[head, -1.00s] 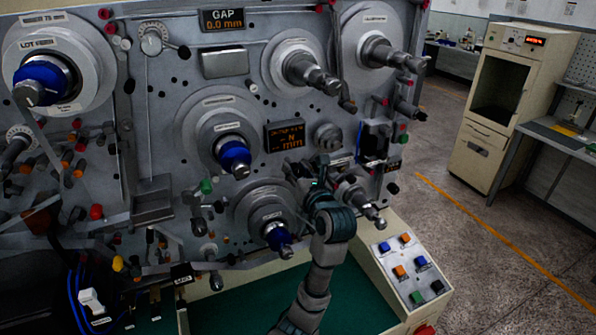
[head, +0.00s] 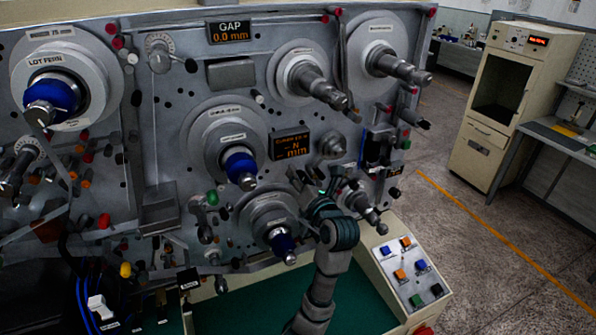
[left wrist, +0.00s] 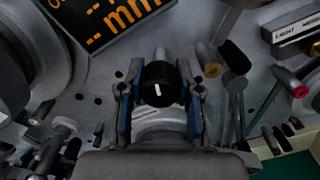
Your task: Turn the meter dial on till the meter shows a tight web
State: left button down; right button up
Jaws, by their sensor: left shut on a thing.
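The dial is a black knob (left wrist: 157,88) with a short white mark, nearly upright in the left wrist view. A pale round plate with small lettering shows just below it. My left gripper (left wrist: 158,95) is shut on it, with a blue-lined finger on each side. In the head view my left gripper (head: 318,200) is at the panel, and it and its wrist hide the dial. The meter display (head: 291,146) is a dark screen with orange signs, up and left of the gripper. It reads dashes with "N" and "mm"; part of it shows in the left wrist view (left wrist: 118,18).
Several spindles stick out around the gripper, including a blue-cored one (head: 284,243) just left and a metal one (head: 362,208) just right. A gap display (head: 229,32) reads 0.0 mm. A button box (head: 410,270) stands at lower right. Open floor lies further right.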

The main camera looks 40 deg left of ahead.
pick_arm(q)
jog(key=shift+m+p, duration=1.1)
jog(key=shift+d+f+m+p, duration=0.1)
jog(key=shift+m+p, duration=0.4)
jog(key=shift+p, duration=0.05)
jog(key=shift+w+f+m+p, duration=0.1)
jog(key=shift+f+m+p, duration=0.05)
jog(key=shift+m+p, duration=0.3)
jog(key=c, duration=0.8)
grip_release()
jog(key=shift+d, duration=0.1)
jog(key=shift+o, duration=0.2)
jog(key=shift+d+r, duration=0.2)
jog(key=shift+d, duration=0.05)
